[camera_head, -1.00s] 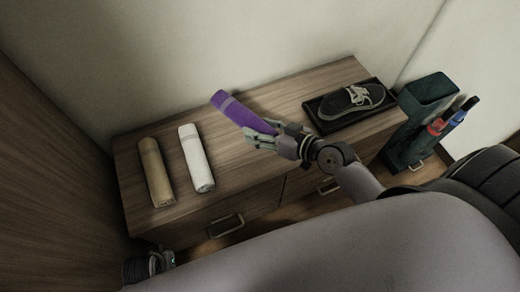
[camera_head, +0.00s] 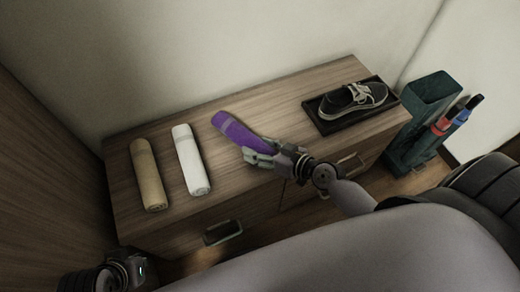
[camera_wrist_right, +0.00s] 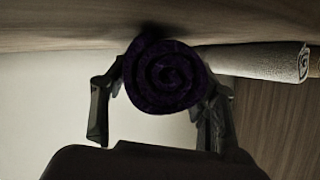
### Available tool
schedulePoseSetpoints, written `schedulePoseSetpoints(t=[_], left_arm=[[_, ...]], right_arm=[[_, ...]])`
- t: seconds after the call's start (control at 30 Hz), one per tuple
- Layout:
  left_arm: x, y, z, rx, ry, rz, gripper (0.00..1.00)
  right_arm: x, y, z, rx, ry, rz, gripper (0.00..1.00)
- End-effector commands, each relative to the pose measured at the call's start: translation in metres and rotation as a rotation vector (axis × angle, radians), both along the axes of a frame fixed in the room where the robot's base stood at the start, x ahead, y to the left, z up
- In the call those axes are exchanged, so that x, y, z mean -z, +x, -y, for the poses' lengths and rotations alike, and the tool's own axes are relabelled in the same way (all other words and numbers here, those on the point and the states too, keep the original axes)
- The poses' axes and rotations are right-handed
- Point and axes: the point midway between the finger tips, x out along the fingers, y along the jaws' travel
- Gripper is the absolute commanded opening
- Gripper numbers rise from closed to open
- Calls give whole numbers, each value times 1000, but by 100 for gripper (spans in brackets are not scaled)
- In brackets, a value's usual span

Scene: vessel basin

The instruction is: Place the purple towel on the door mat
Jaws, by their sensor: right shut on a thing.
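The purple towel (camera_head: 236,130) is a roll with a lighter band. My right gripper (camera_head: 254,152) is shut on its near end, over the wooden cabinet top. In the right wrist view the dark spiral end of the towel (camera_wrist_right: 165,78) sits between the two fingers. I cannot tell whether the towel touches the cabinet top. A dark part of my left arm shows at the bottom left; its jaws cannot be made out. I cannot make out a door mat in either view.
On the cabinet top (camera_head: 285,105), a tan rolled towel (camera_head: 148,175) and a white rolled towel (camera_head: 190,160) lie at the left. A black shoe (camera_head: 353,98) is on a dark tray (camera_head: 335,124) at the right. A dark green umbrella stand (camera_head: 425,105) is beside the cabinet.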

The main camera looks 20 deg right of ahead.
Motion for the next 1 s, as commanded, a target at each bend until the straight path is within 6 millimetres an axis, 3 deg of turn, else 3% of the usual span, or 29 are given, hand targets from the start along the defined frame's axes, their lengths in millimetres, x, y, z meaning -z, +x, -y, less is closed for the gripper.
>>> schedulePoseSetpoints(t=[0.33,0.37,0.63,1.0], left_arm=[[4,0,0,0,0,0,0],[3,0,0,0,0,0,0],[2,0,0,0,1,0,0],[-1,0,0,0,0,0,0]], right_arm=[[3,0,0,0,0,2,24],[2,0,0,0,0,1,56],[2,0,0,0,0,1,74],[-2,0,0,1,1,0,75]])
